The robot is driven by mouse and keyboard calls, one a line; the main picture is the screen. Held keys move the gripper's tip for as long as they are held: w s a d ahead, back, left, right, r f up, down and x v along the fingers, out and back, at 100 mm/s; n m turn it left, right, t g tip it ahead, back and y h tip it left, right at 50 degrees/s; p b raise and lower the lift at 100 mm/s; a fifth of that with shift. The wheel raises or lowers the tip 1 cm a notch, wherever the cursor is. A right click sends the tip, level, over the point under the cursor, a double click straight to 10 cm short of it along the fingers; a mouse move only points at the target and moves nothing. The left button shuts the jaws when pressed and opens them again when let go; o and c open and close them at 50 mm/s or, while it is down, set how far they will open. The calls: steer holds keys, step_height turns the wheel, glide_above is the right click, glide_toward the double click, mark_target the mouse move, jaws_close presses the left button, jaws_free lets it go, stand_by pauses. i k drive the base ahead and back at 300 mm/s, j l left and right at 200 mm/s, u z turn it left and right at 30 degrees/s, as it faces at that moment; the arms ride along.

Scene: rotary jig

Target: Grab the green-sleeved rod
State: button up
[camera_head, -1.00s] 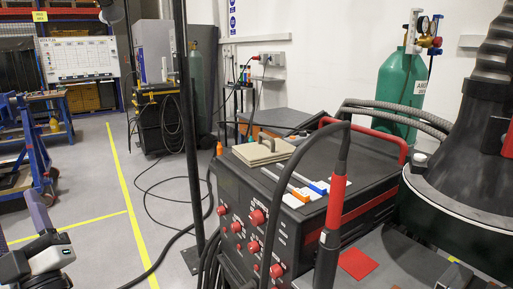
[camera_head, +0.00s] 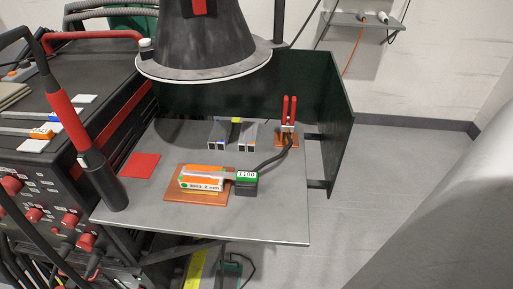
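A green piece with a white label that seems to read J100 (camera_head: 246,177) sits on a dark block at the right of a copper-coloured plate (camera_head: 200,198) on the grey bench. A thin pale bar runs left from it over an orange and white box (camera_head: 202,182). This looks like the green-sleeved rod, but I cannot tell for certain at this size. My gripper is not in view.
A grey bench top (camera_head: 275,228) has free room at front right. A red twin-handled clamp (camera_head: 289,112) stands behind. A dark hood (camera_head: 205,45) overhangs. Orange-sleeved (camera_head: 40,133) and blue-sleeved (camera_head: 53,115) rods lie on the welding machine at left. A dark panel (camera_head: 335,125) edges the bench.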

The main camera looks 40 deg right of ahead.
mark_target(245, 176)
steer(key=z, duration=0.75)
steer(key=u, duration=0.75)
steer(key=l+u, duration=0.45)
steer(key=k+l+u, duration=0.1)
steer(key=l+u, duration=0.35)
steer(key=k+l+u, duration=0.25)
steer(key=l, duration=0.15)
steer(key=k+l+u, duration=0.2)
steer(key=l, duration=0.2)
steer(key=k+l, duration=0.25)
steer(key=l, duration=0.2)
steer(key=k+l+u, duration=0.1)
steer(key=l, duration=0.35)
steer(key=k+l, duration=0.35)
steer(key=k+l+u, duration=0.1)
steer(key=k+l, duration=0.15)
steer(key=l, duration=0.2)
steer(key=i+l, duration=0.1)
steer(key=i, duration=0.4)
